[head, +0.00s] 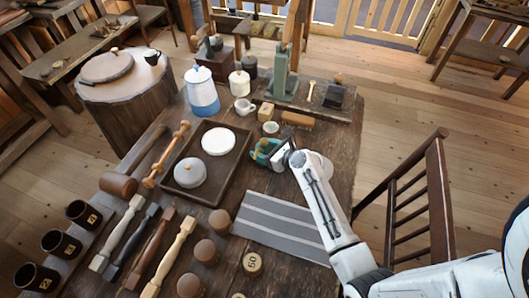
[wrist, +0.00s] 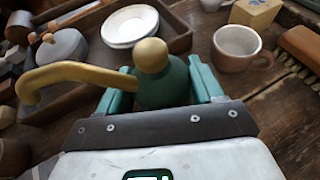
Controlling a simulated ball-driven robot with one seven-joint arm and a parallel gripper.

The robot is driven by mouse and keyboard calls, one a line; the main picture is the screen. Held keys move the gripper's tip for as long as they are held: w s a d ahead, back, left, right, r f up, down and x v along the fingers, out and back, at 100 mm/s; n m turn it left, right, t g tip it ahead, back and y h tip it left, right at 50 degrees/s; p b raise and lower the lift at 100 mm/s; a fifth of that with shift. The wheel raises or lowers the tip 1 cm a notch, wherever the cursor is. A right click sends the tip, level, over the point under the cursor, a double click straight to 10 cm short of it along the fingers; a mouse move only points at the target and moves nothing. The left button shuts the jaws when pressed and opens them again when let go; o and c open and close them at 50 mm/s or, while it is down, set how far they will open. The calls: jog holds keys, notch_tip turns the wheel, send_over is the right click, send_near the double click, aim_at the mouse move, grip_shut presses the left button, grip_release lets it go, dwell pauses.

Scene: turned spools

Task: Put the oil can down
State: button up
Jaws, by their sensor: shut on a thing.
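The oil can (wrist: 163,85) is dark green with a brass cap and a long brass spout that points left in the wrist view. My gripper (wrist: 165,90) is shut on it, with one teal finger on each side of its body. In the head view the oil can (head: 262,147) and my gripper (head: 268,154) are over the wooden table, just right of the dark tray. The underside of the can is hidden, so I cannot tell whether it touches the table.
The tray (head: 233,190) holds a white plate (head: 218,141) and a lidded grey dish (head: 190,173). A cup (wrist: 237,47), a small wooden block (wrist: 255,11) and a brush (wrist: 301,47) stand close by. A grey striped cloth (head: 280,226) lies in front, bare apart from my arm over its edge.

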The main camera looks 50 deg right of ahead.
jog(key=shift+f, duration=0.6)
jog(key=shift+f, duration=0.2)
jog(key=o, duration=1.3)
jog(key=shift+o, duration=0.2)
jog(key=shift+r, duration=0.1)
